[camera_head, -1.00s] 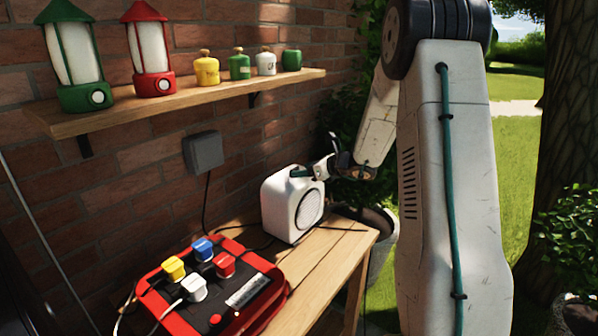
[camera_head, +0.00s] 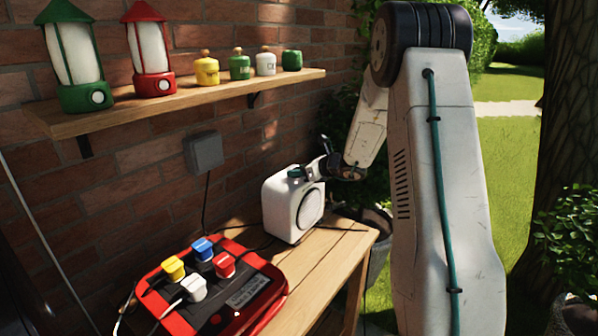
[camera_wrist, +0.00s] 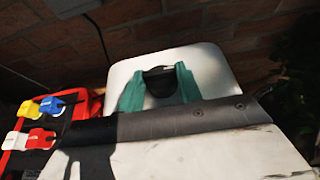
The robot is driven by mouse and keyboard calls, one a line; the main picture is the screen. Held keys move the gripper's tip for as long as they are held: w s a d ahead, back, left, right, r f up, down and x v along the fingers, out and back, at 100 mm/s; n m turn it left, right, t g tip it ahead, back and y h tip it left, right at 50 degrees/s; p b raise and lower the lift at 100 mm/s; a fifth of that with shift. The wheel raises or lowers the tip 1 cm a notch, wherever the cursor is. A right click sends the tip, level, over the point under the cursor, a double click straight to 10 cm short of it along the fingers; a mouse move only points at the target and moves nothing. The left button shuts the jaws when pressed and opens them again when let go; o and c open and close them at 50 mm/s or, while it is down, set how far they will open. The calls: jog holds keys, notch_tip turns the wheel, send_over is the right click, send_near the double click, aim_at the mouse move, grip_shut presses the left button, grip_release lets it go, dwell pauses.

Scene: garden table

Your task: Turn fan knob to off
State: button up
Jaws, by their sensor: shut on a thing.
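The white fan (camera_head: 292,208) stands on the right part of the wooden table, its round grille facing right. My gripper (camera_head: 303,173) is at the top of the fan in the head view. In the wrist view the fan's pale top (camera_wrist: 205,66) lies below my gripper (camera_wrist: 160,82). Its two green fingers are shut on the dark round knob (camera_wrist: 159,81) on that top. The knob's markings and pointer cannot be made out.
A red and black power box (camera_head: 270,295) with several coloured plugs sits at the table's left. A wooden shelf (camera_head: 200,101) with lanterns and small canisters hangs above. A grey wall box (camera_head: 204,152) has a cable running down. Bare tabletop (camera_head: 312,262) lies in front of the fan.

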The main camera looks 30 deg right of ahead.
jog(key=shift+w+n+g+y, duration=0.1)
jog(key=shift+n+g+y, duration=0.2)
jog(key=shift+n+y, duration=0.35)
jog(key=n+g+y, duration=0.1)
jog(key=n+y, duration=0.1)
jog(key=y, duration=0.1)
jog(key=shift+w+d+n+g, duration=0.1)
jog(key=shift+d+n+g, duration=0.05)
jog(key=shift+n+g, duration=0.25)
jog(key=n+g+y, duration=0.2)
jog(key=n+g, duration=0.1)
jog(key=shift+w+d+f+n+y, duration=0.1)
jog(key=shift+w+n+y, duration=0.1)
jog(key=shift+n+y, duration=0.05)
jog(key=n+g, duration=0.1)
jog(key=n+g+y, duration=0.1)
jog(key=n+g, duration=0.2)
jog(key=g, duration=0.1)
jog(key=shift+w+d+y, duration=0.1)
jog(key=shift+w+y, duration=0.15)
jog(key=shift+y, duration=0.15)
jog(key=shift+w+n+g, duration=0.2)
jog(key=shift+n+g, duration=1.8)
jog(key=shift+g, duration=0.4)
jog(key=o, duration=1)
